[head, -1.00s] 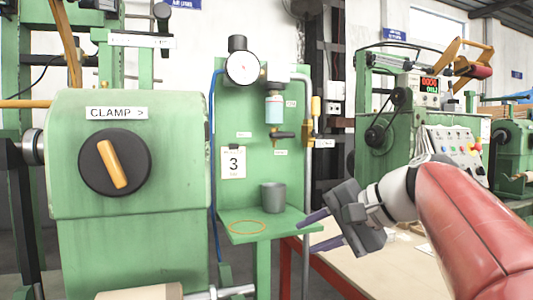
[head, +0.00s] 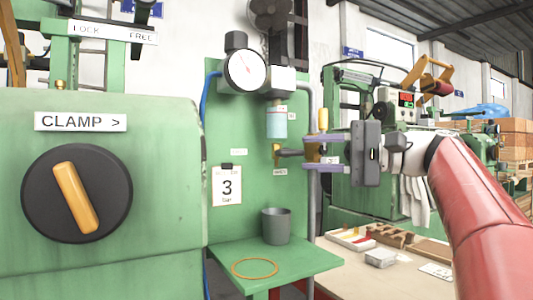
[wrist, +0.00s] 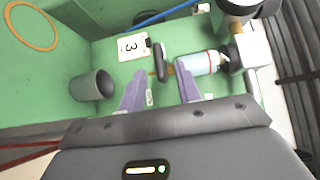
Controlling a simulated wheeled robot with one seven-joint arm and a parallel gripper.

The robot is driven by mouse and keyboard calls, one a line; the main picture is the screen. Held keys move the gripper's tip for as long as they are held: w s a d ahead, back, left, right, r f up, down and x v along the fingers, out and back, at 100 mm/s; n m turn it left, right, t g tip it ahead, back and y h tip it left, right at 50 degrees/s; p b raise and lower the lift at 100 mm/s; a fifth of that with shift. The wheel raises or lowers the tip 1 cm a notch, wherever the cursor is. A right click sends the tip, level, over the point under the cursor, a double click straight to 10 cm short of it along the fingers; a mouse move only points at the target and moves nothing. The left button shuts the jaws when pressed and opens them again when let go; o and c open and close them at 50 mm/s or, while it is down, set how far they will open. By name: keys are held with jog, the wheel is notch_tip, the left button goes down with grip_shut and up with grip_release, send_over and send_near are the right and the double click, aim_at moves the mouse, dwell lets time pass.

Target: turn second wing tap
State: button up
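A wing tap with a dark handle (head: 290,153) and a small brass body is on the green panel, below the filter bowl. In the wrist view the dark handle (wrist: 160,60) lies just ahead of and between my fingertips. My gripper (head: 307,152) is open, its two purple fingers pointing left toward this tap, one above the other. The fingers also show apart and empty in the wrist view (wrist: 161,72). Contact with the handle cannot be told. Another tap with an upright yellow handle (head: 323,119) stands at the pipe, its lower part partly hidden by my upper finger.
A pressure gauge (head: 245,70) and a filter bowl (head: 277,122) sit above the tap. A grey cup (head: 276,227) stands on the green shelf (head: 312,262) beside an orange ring (head: 254,268). A card reading 3 (head: 227,187) hangs left. The green clamp housing (head: 165,130) fills the left.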

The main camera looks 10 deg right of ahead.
aim_at(281, 153)
jog(key=x, duration=0.7)
jog(key=shift+s+p, duration=0.1)
jog(key=shift+p, duration=0.2)
jog(key=shift+c, duration=0.4)
grip_shut()
